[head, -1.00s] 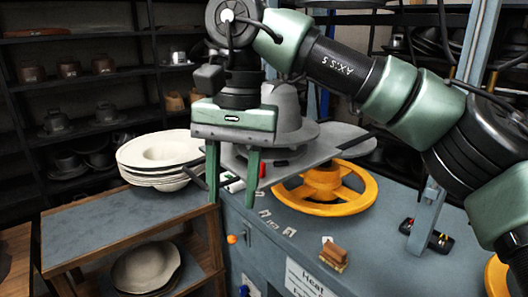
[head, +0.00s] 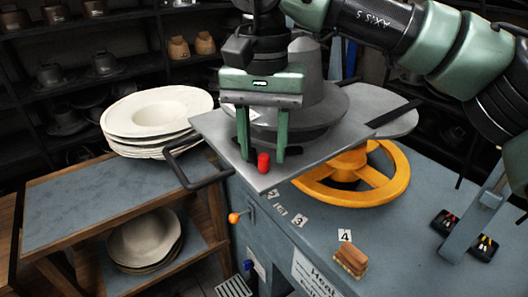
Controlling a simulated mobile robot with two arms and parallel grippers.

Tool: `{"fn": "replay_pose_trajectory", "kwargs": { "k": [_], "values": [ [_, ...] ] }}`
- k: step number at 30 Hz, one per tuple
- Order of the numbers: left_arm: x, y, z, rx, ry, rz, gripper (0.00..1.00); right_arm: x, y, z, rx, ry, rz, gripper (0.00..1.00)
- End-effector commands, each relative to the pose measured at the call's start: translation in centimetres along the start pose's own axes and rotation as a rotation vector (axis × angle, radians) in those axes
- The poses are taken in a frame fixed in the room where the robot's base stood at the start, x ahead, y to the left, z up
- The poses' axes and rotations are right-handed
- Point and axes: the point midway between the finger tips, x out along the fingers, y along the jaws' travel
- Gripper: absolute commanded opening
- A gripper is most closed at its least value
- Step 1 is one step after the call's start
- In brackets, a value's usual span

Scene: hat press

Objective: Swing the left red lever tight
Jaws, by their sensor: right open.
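The red lever (head: 263,163) shows as a small upright red knob near the front corner of the grey metal plate (head: 215,128). My right gripper (head: 262,157) is open above the plate, fingers pointing down. In the picture the red knob stands between its two fingertips; I cannot tell whether either finger touches it. A grey hat form (head: 318,108) sits on the plate behind the gripper. No second red lever shows; the gripper and hat form hide part of the plate. My left gripper is not in view.
A black handle (head: 190,183) sticks out from the plate's left side. A yellow handwheel (head: 375,185) is below the plate. Pale hat blanks (head: 160,110) are stacked at left. A wooden brush (head: 351,259) lies on the blue machine top (head: 400,245).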

Motion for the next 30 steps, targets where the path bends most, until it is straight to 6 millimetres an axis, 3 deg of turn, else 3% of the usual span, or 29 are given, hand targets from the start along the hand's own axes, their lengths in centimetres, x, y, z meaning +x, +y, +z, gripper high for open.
{"fn": "replay_pose_trajectory", "kwargs": {
  "k": [6,12,15,19,20,30],
  "values": [
    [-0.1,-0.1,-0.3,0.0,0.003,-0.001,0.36,2.2,0.0,0.0,0.002,-0.001,0.0,0.4],
    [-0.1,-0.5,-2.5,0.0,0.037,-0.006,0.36,2.5,0.0,0.0,0.002,0.0,-0.001,0.4],
    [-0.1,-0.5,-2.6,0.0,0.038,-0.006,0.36,2.5,0.0,0.0,0.002,0.0,-0.001,0.4],
    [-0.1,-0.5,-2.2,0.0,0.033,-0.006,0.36,2.5,0.0,0.0,0.002,-0.001,-0.001,0.04],
    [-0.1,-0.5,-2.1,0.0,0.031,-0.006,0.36,2.5,0.0,0.0,0.002,-0.001,-0.001,0.0],
    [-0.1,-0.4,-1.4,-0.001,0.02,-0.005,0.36,2.5,-0.1,0.0,0.028,0.0,-0.001,0.0]
  ]
}}
